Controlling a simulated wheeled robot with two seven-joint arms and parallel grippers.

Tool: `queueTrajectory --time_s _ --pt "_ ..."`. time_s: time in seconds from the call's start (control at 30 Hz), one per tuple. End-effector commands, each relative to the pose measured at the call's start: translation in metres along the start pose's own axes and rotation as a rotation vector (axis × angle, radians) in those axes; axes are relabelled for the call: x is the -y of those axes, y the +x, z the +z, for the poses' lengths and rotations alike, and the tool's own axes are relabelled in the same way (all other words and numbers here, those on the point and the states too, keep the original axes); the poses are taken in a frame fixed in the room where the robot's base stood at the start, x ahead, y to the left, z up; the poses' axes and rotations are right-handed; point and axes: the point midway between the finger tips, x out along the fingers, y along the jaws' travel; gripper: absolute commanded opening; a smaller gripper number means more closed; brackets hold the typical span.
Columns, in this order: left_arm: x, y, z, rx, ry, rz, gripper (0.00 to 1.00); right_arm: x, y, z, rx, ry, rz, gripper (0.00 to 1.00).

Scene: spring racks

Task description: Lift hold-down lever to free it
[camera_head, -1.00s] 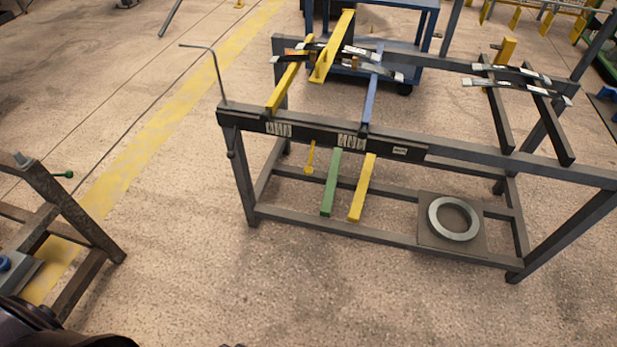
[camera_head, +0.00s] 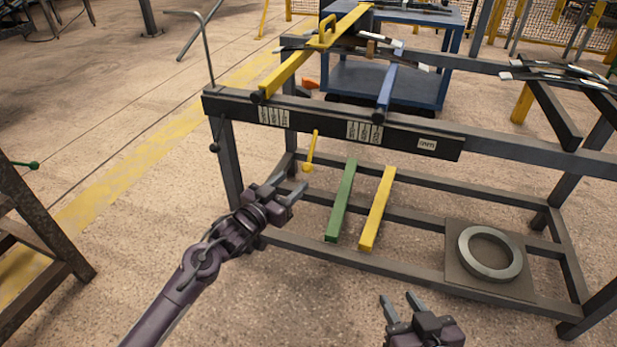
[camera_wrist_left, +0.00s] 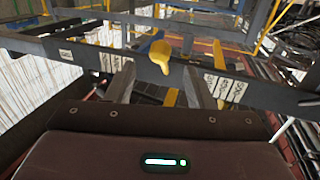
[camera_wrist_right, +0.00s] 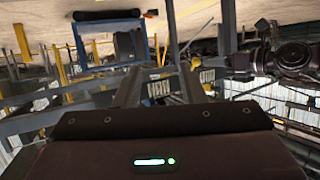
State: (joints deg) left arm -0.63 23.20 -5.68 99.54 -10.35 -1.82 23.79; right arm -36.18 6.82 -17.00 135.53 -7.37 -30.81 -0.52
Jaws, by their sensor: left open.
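A short yellow lever with a rounded end (camera_head: 310,152) hangs from the front beam of the rack. It also shows in the left wrist view (camera_wrist_left: 160,56), ahead of and between the fingertips. My left gripper (camera_head: 289,184) is open and empty, just below and left of the lever end, apparently not touching it. My right gripper (camera_head: 399,297) is open and empty, low in front of the rack. A long yellow bar with a loop handle (camera_head: 290,72) lies across the top of the rack. I cannot tell for certain which yellow part is the hold-down lever.
The dark front beam (camera_head: 400,141) carries white labels. A blue bar (camera_head: 386,92) crosses the rack top. A green bar (camera_head: 341,200) and a yellow bar (camera_head: 377,210) slope below the beam. A grey ring (camera_head: 490,253) rests on a low plate. A bent rod (camera_head: 207,55) rises at the left.

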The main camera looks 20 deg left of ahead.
Motion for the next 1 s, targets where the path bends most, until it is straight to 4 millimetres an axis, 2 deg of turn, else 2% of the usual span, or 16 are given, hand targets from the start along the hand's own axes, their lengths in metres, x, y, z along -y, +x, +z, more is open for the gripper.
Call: queueTrajectory --time_s 0.17,0.33,0.6,0.8,1.0 --pt "0.0 0.013 0.0 -0.001 -0.001 0.0 0.48 -0.002 0.001 -0.024 -0.105 -0.005 0.003 0.36" --pt "0.0 0.031 0.0 -0.001 0.0 -0.001 0.48 -0.004 -0.003 -0.06 -0.268 -0.013 0.007 0.36" --pt "0.0 0.059 0.001 0.001 0.0 -0.001 0.48 -0.006 -0.02 -0.115 -0.529 -0.026 0.011 0.36" --pt "0.0 0.071 0.001 0.001 0.0 -0.001 0.48 -0.006 -0.033 -0.14 -0.659 -0.032 0.011 0.36" --pt "0.0 0.076 0.0 0.002 0.0 -0.001 0.48 -0.006 -0.039 -0.15 -0.709 -0.035 0.011 0.36"
